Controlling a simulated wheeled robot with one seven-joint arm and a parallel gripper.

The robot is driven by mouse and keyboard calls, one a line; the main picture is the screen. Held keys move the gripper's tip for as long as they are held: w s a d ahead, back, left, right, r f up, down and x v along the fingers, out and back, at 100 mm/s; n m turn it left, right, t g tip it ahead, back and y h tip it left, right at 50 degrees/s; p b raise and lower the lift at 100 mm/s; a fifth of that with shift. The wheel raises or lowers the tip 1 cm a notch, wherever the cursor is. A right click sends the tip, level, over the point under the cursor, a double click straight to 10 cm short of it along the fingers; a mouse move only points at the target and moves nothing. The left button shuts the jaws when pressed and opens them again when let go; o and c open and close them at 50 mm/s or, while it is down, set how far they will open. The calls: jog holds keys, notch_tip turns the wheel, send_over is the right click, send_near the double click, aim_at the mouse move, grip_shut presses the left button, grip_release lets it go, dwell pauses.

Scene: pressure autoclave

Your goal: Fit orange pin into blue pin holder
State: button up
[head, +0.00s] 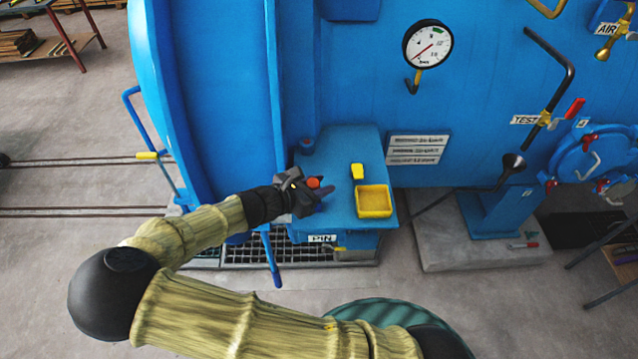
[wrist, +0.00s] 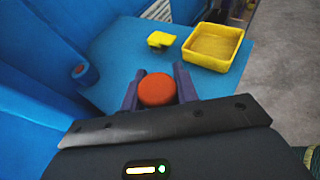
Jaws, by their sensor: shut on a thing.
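The orange pin (wrist: 156,90) sits between the two fingers of my gripper (wrist: 157,82), which is shut on it. Only its round orange top shows clearly; its lower part is hidden. In the head view the orange pin (head: 313,182) shows at the end of my gripper (head: 318,187), over the left front part of the blue table. The blue pin holder (wrist: 84,73) is a short round socket with a reddish middle, at the table's left side beside the blue wall. It also shows in the head view (head: 306,145), behind the pin and apart from it.
A yellow tray (head: 374,214) stands at the table's right front, with a small yellow block (head: 357,171) behind it. The blue table (head: 340,150) is otherwise clear. The large blue vessel wall (head: 345,70) rises behind, and a blue lever (head: 270,260) hangs in front.

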jog(key=shift+f+b, duration=0.4)
jog(key=shift+f, duration=0.4)
jog(key=o, duration=1.1)
jog(key=shift+s+a+r, duration=0.1)
jog(key=shift+s+a, duration=0.2)
jog(key=shift+a, duration=0.2)
jog(key=b+v, duration=0.4)
jog(key=v, duration=1.2)
jog(key=shift+r+b, duration=0.15)
jog(key=shift+b, duration=0.25)
